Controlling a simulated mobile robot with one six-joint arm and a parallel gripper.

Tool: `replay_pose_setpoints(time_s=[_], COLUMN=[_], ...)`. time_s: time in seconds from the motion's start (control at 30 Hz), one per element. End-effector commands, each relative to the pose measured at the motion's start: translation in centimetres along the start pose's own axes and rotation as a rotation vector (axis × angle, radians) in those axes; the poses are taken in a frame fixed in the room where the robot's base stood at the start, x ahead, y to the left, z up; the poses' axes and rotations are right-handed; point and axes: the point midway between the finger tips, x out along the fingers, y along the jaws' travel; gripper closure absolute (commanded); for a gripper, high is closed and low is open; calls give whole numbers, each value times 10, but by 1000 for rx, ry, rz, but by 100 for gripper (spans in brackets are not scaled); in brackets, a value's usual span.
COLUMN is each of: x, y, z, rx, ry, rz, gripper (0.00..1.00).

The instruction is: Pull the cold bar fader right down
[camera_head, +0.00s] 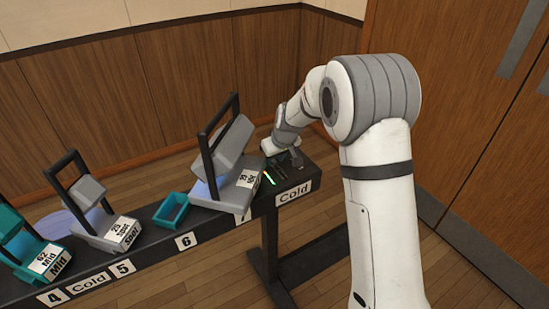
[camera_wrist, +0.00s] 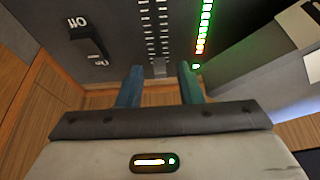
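The cold fader's small grey knob (camera_wrist: 159,67) shows in the wrist view at the lower end of a slot between two rows of white tick marks. The panel's lettering is upside down there, so this is the panel's upper end. My gripper (camera_wrist: 161,72) is open, with one blue-grey finger on each side of the knob and gaps between. I cannot tell whether the fingertips reach knob height. In the head view my gripper (camera_head: 296,160) is over the dark panel (camera_head: 303,174) at the bench's right end, above the "Cold" label (camera_head: 294,194); the knob is not clear there.
A lit meter (camera_wrist: 204,28), green through yellow to red, runs beside the slot. More lamps and a teal tray (camera_head: 171,211) are farther left.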

Motion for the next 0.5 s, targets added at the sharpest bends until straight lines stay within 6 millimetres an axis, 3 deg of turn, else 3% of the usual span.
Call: replay_pose_setpoints(time_s=[0.37, 0.5], x=[0, 0], y=[-1, -1], z=[0, 0], rx=[-1, -1], ry=[0, 0], rz=[0, 0], gripper=[98, 100])
